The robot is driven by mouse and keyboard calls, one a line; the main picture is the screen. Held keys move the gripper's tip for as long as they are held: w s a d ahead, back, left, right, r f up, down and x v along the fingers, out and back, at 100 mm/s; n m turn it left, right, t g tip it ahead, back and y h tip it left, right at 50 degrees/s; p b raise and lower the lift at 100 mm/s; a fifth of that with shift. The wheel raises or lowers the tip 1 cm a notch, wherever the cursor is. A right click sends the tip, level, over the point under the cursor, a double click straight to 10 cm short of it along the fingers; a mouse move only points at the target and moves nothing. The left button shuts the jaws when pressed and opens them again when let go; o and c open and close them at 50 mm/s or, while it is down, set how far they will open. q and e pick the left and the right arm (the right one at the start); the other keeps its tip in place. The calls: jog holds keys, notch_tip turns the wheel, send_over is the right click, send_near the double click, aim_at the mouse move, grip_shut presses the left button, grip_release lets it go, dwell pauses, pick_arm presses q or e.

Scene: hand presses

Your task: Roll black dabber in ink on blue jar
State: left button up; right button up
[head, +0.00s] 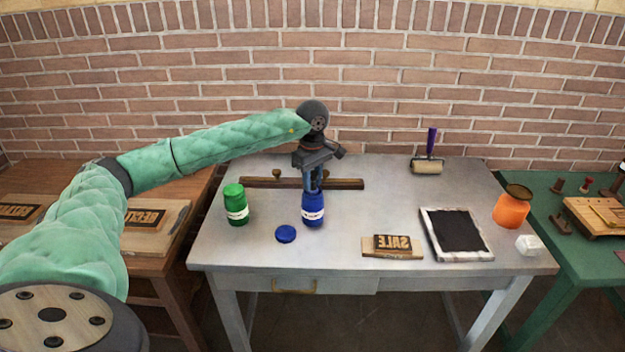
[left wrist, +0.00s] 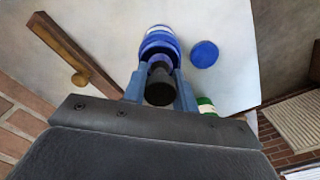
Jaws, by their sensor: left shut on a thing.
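The black dabber (left wrist: 160,88) is upright between the blue fingers of my left gripper (head: 312,188), which is shut on it. My left gripper also shows in the left wrist view (left wrist: 160,92). It points straight down over the open blue jar (head: 313,213), which stands upright on the grey table with a white label. In the left wrist view the blue jar (left wrist: 156,36) lies in line beyond the dabber. The dabber's lower end is hidden, so I cannot tell how deep it sits in the jar. The blue lid (head: 285,234) lies flat beside the jar. My right gripper is not in view.
A green jar (head: 236,204) stands left of the blue one. A wooden bar (head: 345,184) lies behind.

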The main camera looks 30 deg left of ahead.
pick_arm(q)
jog(key=shift+r+p, duration=0.4)
jog(key=shift+r, duration=1.55)
